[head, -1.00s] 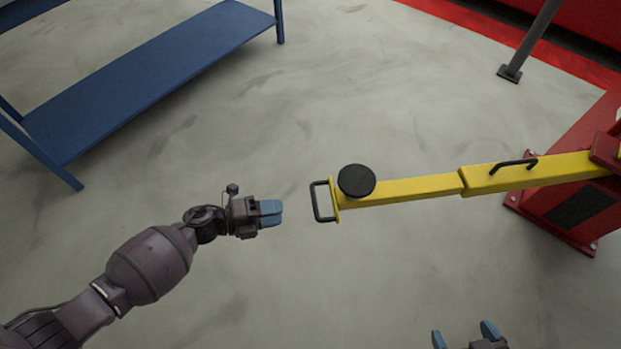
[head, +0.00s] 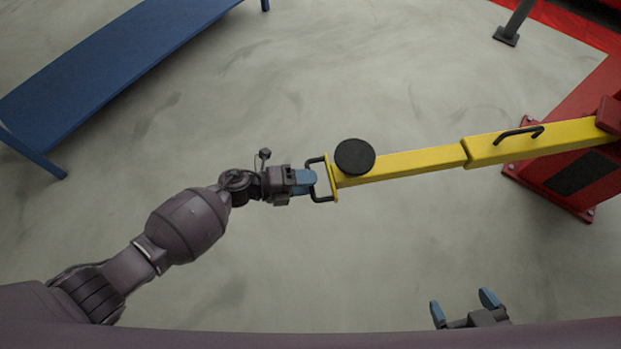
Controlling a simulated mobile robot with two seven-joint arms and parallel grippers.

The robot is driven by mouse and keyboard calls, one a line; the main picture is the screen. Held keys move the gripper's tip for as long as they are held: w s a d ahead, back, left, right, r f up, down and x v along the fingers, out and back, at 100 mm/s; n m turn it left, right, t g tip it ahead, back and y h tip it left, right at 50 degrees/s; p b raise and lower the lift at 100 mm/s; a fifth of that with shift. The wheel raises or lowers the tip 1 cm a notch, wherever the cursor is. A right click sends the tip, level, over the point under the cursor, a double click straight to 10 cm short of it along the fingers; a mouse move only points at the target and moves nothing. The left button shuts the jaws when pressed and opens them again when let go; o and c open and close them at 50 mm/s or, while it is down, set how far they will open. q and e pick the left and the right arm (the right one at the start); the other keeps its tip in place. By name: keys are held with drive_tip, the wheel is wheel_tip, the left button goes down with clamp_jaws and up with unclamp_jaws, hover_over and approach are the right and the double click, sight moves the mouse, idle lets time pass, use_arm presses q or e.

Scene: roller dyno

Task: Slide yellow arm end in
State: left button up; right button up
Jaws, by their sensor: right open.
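The yellow arm (head: 405,162) reaches left from a red post, with a narrower end section coming out of a thicker sleeve (head: 535,140). A round black pad (head: 355,157) sits on top near its end. A black loop handle (head: 321,198) is fixed to the end plate. My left gripper (head: 308,181) is at this handle, its blue fingertips overlapping the loop's opening. I cannot tell whether the fingers are closed on the bar. My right gripper (head: 464,301) is open and empty, low in the view, below the arm and apart from it.
The red post base (head: 570,180) stands on the floor at the right. A blue bench (head: 100,65) is at upper left. A grey post foot (head: 506,36) stands at upper right. The floor around the yellow arm is clear.

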use_arm(q)
drive_tip(key=shift+w+d+f, duration=0.1)
drive_tip(key=shift+w+d, duration=0.05)
drive_tip(key=shift+d, duration=0.45)
drive_tip(key=shift+c, duration=0.5)
clamp_jaws()
